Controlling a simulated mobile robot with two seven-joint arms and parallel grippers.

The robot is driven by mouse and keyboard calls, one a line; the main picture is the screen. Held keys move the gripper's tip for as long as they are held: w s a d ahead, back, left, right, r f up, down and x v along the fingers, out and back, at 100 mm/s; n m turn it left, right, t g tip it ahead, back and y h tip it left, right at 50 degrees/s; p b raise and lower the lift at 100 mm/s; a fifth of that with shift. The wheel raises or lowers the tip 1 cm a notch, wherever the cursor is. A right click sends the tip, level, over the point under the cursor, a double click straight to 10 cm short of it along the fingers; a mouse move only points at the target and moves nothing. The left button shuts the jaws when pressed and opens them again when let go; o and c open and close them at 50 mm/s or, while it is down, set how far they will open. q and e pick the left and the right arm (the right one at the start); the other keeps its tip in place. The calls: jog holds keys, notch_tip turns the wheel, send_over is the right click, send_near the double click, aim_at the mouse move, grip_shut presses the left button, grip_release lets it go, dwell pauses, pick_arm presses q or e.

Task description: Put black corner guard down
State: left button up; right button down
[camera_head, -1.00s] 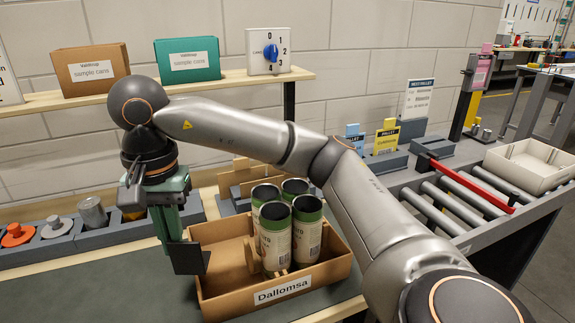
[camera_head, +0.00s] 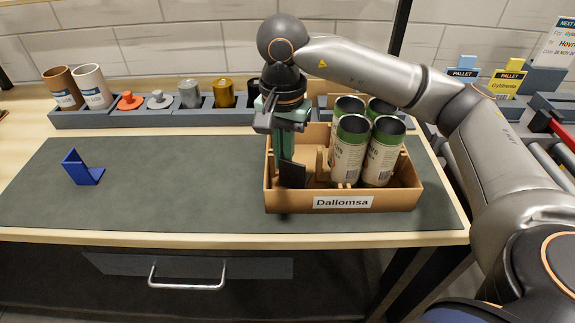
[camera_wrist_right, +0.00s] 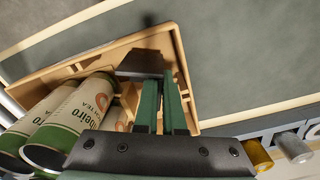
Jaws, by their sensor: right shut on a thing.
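The black corner guard (camera_head: 293,175) is an angled plate at the front left of the cardboard box labelled Dallomsa (camera_head: 400,198). My right gripper (camera_head: 287,158) points down with its green fingers shut on the guard. In the right wrist view the guard (camera_wrist_right: 140,66) is at the tips of the fingers (camera_wrist_right: 160,82), within the box's outline near a corner (camera_wrist_right: 178,45). I cannot tell whether it touches the box floor. Several green-topped cans (camera_head: 350,150) stand upright in the box, right of the gripper. My left gripper is not in view.
A blue corner guard (camera_head: 82,170) stands on the left of the grey mat (camera_head: 180,185). A grey rack (camera_head: 150,117) with cups, orange and grey pieces runs along the back. The mat between the blue guard and the box is clear. Yellow and blue pallet signs (camera_head: 507,82) stand at right.

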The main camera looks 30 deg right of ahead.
aim_at(284, 171)
jog(key=shift+f, duration=1.7)
jog(key=shift+f, duration=0.2)
jog(key=c, duration=1)
grip_release()
jog(key=shift+r, duration=0.15)
notch_tip(284, 171, up, 12)
jog(key=shift+r+p, duration=0.1)
jog(key=shift+p, duration=0.45)
